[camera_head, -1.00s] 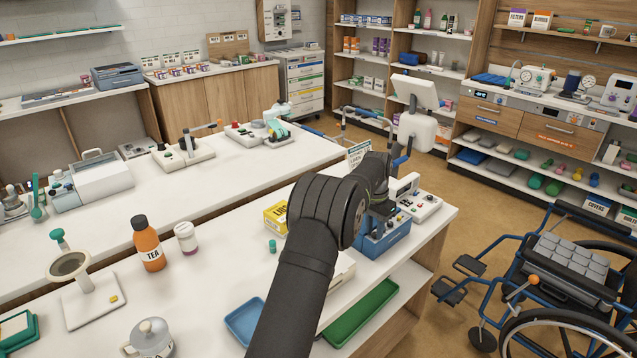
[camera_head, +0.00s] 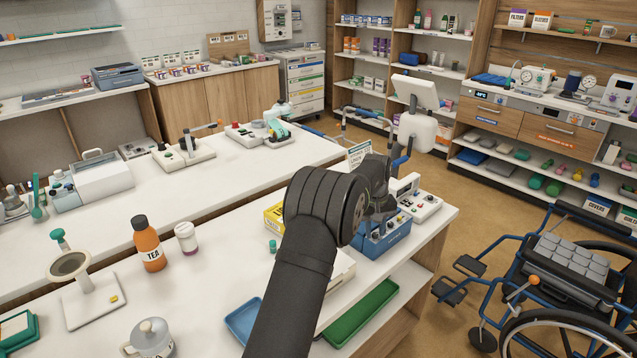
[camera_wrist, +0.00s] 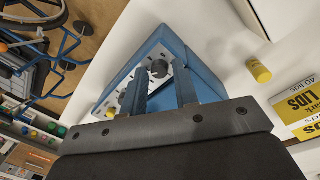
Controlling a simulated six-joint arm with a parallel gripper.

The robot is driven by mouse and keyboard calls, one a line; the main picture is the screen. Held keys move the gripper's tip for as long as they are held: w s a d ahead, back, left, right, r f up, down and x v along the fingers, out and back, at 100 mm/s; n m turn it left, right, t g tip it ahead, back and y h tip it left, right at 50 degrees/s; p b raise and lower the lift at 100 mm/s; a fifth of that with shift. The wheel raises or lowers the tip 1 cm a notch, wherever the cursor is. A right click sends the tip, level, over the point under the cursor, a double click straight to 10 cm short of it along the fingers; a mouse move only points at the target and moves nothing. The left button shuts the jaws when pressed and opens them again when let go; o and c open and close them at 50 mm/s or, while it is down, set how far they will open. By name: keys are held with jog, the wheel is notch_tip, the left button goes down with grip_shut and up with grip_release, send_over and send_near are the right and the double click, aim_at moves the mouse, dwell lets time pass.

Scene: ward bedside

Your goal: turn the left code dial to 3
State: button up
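The blue code box (camera_head: 385,240) stands near the right end of the front table, partly hidden by my arm in the head view. In the wrist view the blue box (camera_wrist: 203,66) has a grey panel with a dark round dial (camera_wrist: 158,68). My gripper (camera_wrist: 164,76) points at this panel, its two fingers apart with the dial between their tips. I see a gap beside the dial, so the fingers do not look closed on it. In the head view my gripper (camera_head: 381,208) is over the box and largely hidden. The dial's number cannot be read.
A yellow lids box (camera_head: 273,217) and a white device (camera_head: 424,206) stand near the blue box. A small yellow cylinder (camera_wrist: 258,70) is beside it in the wrist view. A tea bottle (camera_head: 148,243) stands farther left. The wheelchair (camera_head: 560,275) is off the table's right side.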

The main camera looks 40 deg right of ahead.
jog(key=n, duration=0.4)
jog(key=shift+s+n, duration=0.1)
jog(key=shift+n, duration=0.2)
notch_tip(320, 180, up, 18)
jog(key=a, duration=0.2)
jog(key=a+r+m+h, duration=0.4)
jog(key=a+m, duration=0.4)
jog(key=m, duration=0.8)
jog(key=x, duration=1)
jog(key=v, duration=1)
jog(key=w+a+r+n+t, duration=0.1)
jog(key=a+r+n, duration=0.1)
jog(key=a, duration=0.9)
jog(key=shift+w+a+n+t, duration=0.15)
jog(key=shift+a+n+t, duration=0.1)
jog(key=shift+n+t, duration=0.05)
